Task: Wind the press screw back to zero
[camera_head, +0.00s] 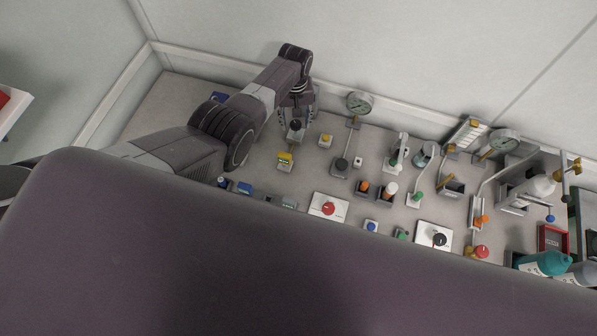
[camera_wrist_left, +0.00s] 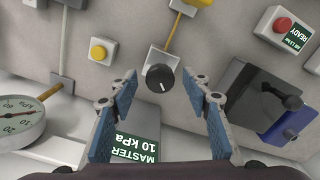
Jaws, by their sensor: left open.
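A round black knob (camera_wrist_left: 160,77) with a white pointer line, which looks like the press screw, sits on a small pale block. In the head view the knob (camera_head: 295,124) lies just below my left gripper (camera_head: 297,104). In the left wrist view my left gripper (camera_wrist_left: 159,84) is open, with one blue-padded finger on each side of the knob, apart from it. A dial gauge (camera_wrist_left: 18,118) is at the left edge, also as a gauge (camera_head: 360,102) in the head view. My right gripper is not in view.
A yellow button box (camera_wrist_left: 98,52) and a red-button READY unit (camera_wrist_left: 283,25) flank the knob. A dark holder with a blue part (camera_wrist_left: 277,132) is at right. Several testers and a red knob panel (camera_head: 328,208) crowd the bench to the right.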

